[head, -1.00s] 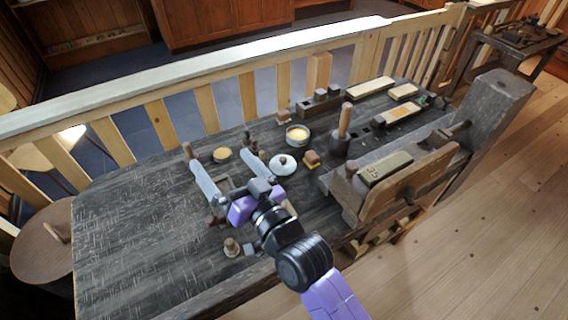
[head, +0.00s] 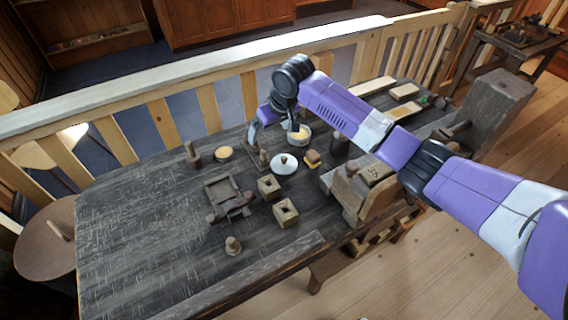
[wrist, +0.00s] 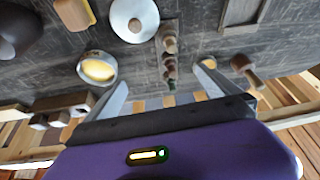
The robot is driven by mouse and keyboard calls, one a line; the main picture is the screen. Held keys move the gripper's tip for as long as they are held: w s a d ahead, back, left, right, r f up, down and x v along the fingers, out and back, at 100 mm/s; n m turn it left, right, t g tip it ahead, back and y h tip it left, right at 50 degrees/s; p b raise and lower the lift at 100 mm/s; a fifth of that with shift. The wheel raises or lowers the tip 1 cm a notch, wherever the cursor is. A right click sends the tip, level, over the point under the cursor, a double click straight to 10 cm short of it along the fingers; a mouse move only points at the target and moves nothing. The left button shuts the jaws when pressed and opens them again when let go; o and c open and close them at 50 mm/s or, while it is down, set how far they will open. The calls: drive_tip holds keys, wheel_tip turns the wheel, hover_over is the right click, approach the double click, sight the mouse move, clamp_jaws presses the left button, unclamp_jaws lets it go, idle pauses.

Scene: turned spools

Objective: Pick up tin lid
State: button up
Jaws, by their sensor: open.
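The tin lid (head: 279,168), a pale round disc with a small dark knob, lies flat on the dark workbench. It also shows at the top of the wrist view (wrist: 121,20). A round tin with yellow contents (head: 301,141) stands just behind it, partly covered by my gripper in the head view; the tin also shows in the wrist view (wrist: 97,70). My gripper (head: 271,133) is open and empty, with its fingers apart, above the back of the bench near the tin. In the wrist view, the lid lies beyond the fingertips (wrist: 162,76), not between them.
Small dark turned pieces (wrist: 169,55) stand close to the lid. A wooden block on a yellow base (head: 312,158) is at its right. Two holed wooden blocks (head: 285,213) stand in front. A railing (head: 205,108) runs behind the bench.

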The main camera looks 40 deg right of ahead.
sight(284, 157)
drive_tip(key=s+f+g, duration=0.1)
drive_tip(key=s, duration=0.1)
drive_tip(key=s+f+g, duration=0.1)
drive_tip(key=s+d+g, duration=0.1)
drive_tip(key=s, duration=0.1)
drive_tip(key=shift+s+f+m, duration=0.3)
drive_tip(key=shift+f+m, duration=0.1)
drive_tip(key=shift+d+f, duration=0.1)
drive_tip(key=shift+f, duration=0.25)
drive_tip(key=shift+w+f+p, duration=0.15)
drive_tip(key=shift+f+p, duration=0.1)
drive_tip(key=shift+f, duration=0.9)
drive_tip(key=shift+w+f+p, duration=0.2)
drive_tip(key=shift+f+p, duration=0.05)
drive_tip(key=shift+f, duration=0.9)
drive_tip(key=shift+w+f+p, duration=0.15)
drive_tip(key=shift+f+p, duration=0.1)
drive_tip(key=shift+f, duration=0.9)
drive_tip(key=c, duration=1.3)
